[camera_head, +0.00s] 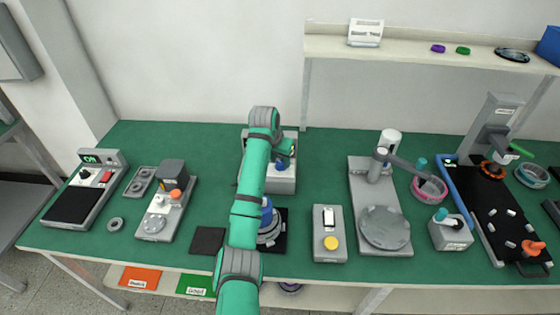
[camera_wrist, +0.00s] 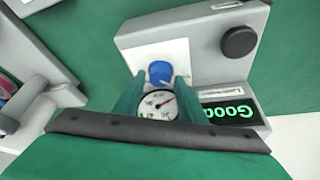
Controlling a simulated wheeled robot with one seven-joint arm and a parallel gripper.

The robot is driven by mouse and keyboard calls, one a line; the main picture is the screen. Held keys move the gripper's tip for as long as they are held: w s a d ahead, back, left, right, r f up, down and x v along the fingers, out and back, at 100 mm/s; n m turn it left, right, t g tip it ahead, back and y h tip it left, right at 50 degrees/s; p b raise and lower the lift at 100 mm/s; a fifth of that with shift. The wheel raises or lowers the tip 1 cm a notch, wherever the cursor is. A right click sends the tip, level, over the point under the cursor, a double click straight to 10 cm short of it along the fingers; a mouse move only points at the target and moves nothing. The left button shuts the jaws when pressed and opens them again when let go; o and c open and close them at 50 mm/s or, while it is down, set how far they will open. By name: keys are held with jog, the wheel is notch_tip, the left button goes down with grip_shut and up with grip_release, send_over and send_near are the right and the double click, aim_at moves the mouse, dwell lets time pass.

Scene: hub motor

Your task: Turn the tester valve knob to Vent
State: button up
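The tester (camera_head: 283,182) is a grey box at the back middle of the table, partly hidden by my arm. In the wrist view the tester (camera_wrist: 195,38) shows a white panel with a blue valve knob (camera_wrist: 160,72), a round gauge (camera_wrist: 158,105) with a red needle, a black round knob (camera_wrist: 238,42) and a lit green "Good" display (camera_wrist: 228,113). My gripper (camera_wrist: 160,82) points at the blue knob, its two teal fingers apart, one on each side of it. I cannot tell whether they touch it. The blue knob also shows small in the head view (camera_head: 281,163). Its position label is not readable.
A motor part with a blue top (camera_head: 267,214) on a black pad stands in front of the tester, under my arm. A grey switch box (camera_head: 329,244) with a yellow button stands to the right. A press-like stand (camera_head: 385,228) is further right. Green table (camera_head: 320,160) is clear between.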

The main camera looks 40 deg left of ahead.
jog(key=v, duration=1)
dwell(0.3)
